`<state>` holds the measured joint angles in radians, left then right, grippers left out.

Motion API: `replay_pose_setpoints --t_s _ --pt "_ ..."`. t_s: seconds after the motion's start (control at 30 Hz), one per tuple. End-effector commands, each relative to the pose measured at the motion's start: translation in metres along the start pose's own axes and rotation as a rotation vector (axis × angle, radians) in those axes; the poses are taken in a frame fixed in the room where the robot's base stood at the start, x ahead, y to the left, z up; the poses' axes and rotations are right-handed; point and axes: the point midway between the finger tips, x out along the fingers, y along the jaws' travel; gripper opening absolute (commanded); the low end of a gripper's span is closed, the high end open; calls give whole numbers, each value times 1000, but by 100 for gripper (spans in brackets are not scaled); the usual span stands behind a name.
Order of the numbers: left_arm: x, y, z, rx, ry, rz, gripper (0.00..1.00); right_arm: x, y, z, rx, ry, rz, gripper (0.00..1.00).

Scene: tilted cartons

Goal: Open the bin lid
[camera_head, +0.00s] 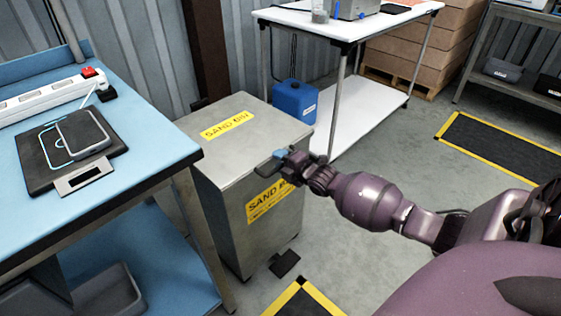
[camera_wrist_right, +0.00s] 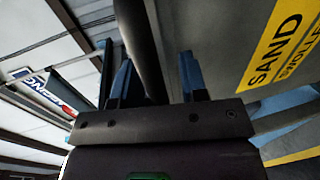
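The sand bin (camera_head: 215,175) is a grey metal box with yellow labels, standing on the floor beside the blue table. Its lid (camera_head: 245,120) lies flat and closed. A dark handle (camera_head: 268,168) juts from the lid's front edge. My right gripper (camera_head: 281,155), with blue fingers, is at this handle. In the right wrist view, the fingers of my right gripper (camera_wrist_right: 156,65) stand apart, with a dark bar (camera_wrist_right: 143,40) running between or behind them. I cannot tell whether they touch it. My left gripper is not in view.
A blue table (camera_head: 150,150) with a power strip (camera_head: 50,95) stands close on the left. A white table (camera_head: 350,22) is behind, with a blue canister (camera_head: 295,101) near it. A dark pedal (camera_head: 284,264) is at the bin's foot. Floor to the right is mostly clear.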

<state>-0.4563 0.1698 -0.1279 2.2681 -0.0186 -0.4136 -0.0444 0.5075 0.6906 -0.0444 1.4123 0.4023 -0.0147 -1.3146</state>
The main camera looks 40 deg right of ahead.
Motion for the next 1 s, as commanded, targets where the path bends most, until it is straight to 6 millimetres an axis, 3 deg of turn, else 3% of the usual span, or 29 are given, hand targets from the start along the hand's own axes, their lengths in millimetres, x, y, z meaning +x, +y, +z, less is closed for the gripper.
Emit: replay_pose_setpoints --t_s 0.17,0.4,0.77,1.0 --pt "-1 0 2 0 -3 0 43 0 0 0 0 0 0 37" --pt "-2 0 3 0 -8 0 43 0 0 0 0 0 0 0" --pt "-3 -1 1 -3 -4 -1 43 -1 3 -1 0 0 -1 0" --pt "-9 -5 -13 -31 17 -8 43 -8 26 -8 -1 0 -26 0"
